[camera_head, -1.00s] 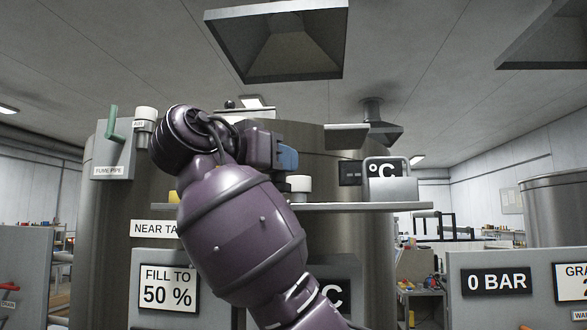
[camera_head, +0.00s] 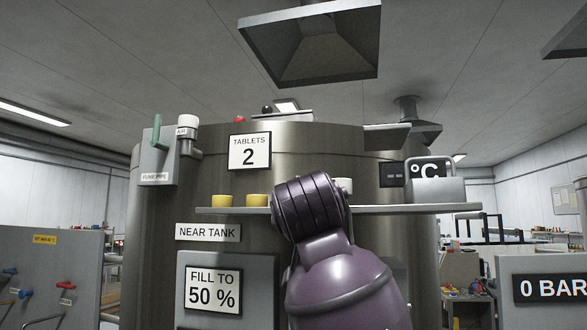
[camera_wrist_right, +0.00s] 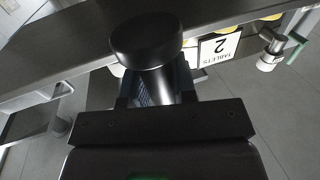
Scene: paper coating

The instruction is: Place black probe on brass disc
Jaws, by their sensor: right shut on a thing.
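The black probe (camera_wrist_right: 146,40), a dark cylinder with a wide round head, sits between the fingers of my right gripper (camera_wrist_right: 155,90) in the right wrist view. The gripper is shut on its stem. In the head view my purple right arm rises in front of the shelf (camera_head: 420,208), and its wrist hides the gripper and the probe. I cannot make out a brass disc in either view. My left gripper is not in view.
A large steel tank (camera_head: 330,145) stands behind the shelf. A green-handled fume pipe box (camera_head: 158,160) is at the left. A hood (camera_head: 310,45) hangs above.

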